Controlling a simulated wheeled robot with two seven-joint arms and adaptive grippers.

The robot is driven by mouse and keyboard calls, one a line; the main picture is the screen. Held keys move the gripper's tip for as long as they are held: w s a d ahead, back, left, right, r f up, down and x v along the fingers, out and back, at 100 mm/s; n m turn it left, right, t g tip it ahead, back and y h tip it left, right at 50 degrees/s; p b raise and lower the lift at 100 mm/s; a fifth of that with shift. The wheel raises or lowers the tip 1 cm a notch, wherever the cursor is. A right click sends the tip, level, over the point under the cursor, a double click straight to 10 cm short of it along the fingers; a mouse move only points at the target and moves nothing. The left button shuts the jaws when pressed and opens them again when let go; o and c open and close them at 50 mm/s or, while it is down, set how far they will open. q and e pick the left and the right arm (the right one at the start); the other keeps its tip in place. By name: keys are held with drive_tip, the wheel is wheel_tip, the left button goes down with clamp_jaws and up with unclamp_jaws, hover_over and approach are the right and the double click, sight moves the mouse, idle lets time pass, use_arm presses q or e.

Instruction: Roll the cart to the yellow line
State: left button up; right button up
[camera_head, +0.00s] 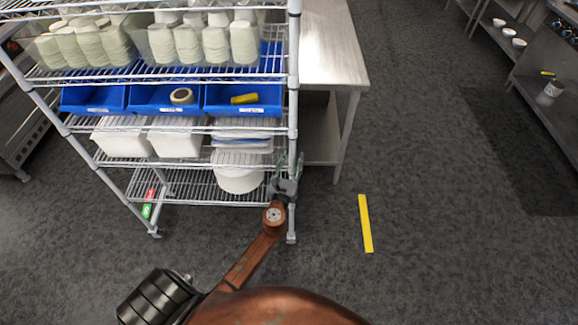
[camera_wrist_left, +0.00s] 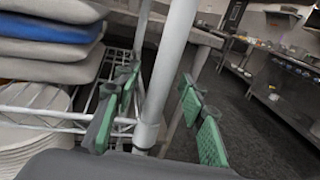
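The cart is a wheeled wire shelving rack (camera_head: 293,110) at the left and centre of the head view, with its caster wheels on the dark floor. The yellow line (camera_head: 365,223) is a short strip on the floor, right of the cart and apart from it. My left gripper (camera_head: 286,173) is at the cart's right front post, at lower shelf height. In the left wrist view the post (camera_wrist_left: 168,70) stands between the green-padded fingers of my left gripper (camera_wrist_left: 160,120). The fingers are open, with a clear gap between the post and the right finger. My right gripper is not in view.
The cart carries blue bins (camera_head: 165,98), cups, white boxes and a white stack. A metal table (camera_head: 333,50) stands right behind the cart. Another counter with bowls is at the upper right. The floor around the yellow line is clear.

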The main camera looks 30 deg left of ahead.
use_arm(q)
drive_tip(key=shift+w+a, duration=0.1)
drive_tip(key=shift+w, duration=0.25)
clamp_jaws()
idle(0.3)
idle(0.5)
